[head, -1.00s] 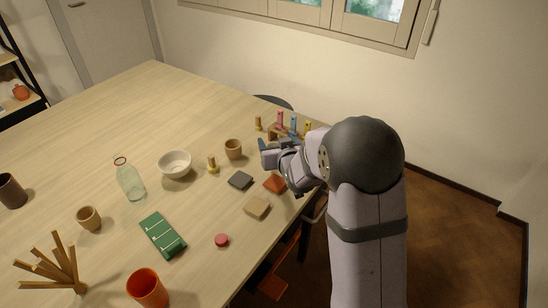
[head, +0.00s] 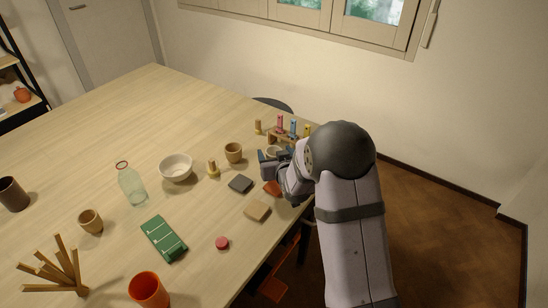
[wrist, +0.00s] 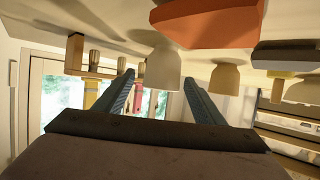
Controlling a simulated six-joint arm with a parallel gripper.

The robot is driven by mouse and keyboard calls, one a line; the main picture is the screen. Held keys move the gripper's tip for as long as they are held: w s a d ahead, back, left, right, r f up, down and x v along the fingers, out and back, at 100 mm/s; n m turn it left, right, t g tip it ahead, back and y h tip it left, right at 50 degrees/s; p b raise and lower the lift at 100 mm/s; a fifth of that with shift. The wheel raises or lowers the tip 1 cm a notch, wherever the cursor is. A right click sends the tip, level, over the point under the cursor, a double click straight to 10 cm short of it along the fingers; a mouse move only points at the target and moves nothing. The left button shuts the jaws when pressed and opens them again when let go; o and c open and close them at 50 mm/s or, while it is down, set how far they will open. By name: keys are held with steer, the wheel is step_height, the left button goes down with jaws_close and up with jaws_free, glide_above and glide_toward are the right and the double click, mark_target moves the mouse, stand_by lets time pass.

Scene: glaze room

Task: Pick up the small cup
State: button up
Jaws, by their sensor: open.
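A small tan cup (head: 273,150) stands upright near the table's right edge, partly hidden behind my gripper (head: 270,161) in the head view. My gripper is open and empty, with its blue fingers low beside the cup. In the wrist view, where the table shows at the top, a pale cup (wrist: 163,69) appears between the two fingers and seems to be this same cup. Whether the fingers touch it cannot be told.
A rack with coloured pegs (head: 293,127) stands close behind the cup. An orange-red tile (head: 271,188), a dark tile (head: 240,184) and a tan tile (head: 257,210) lie in front. A white bowl (head: 176,168) and a glass bottle (head: 131,184) stand farther left.

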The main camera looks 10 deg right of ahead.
mark_target(273, 150)
steer(key=shift+p+x, duration=1.15)
steer(key=shift+x, duration=1.3)
steer(key=shift+a+f, duration=0.1)
steer(key=shift+a, duration=0.05)
steer(key=c, duration=1.2)
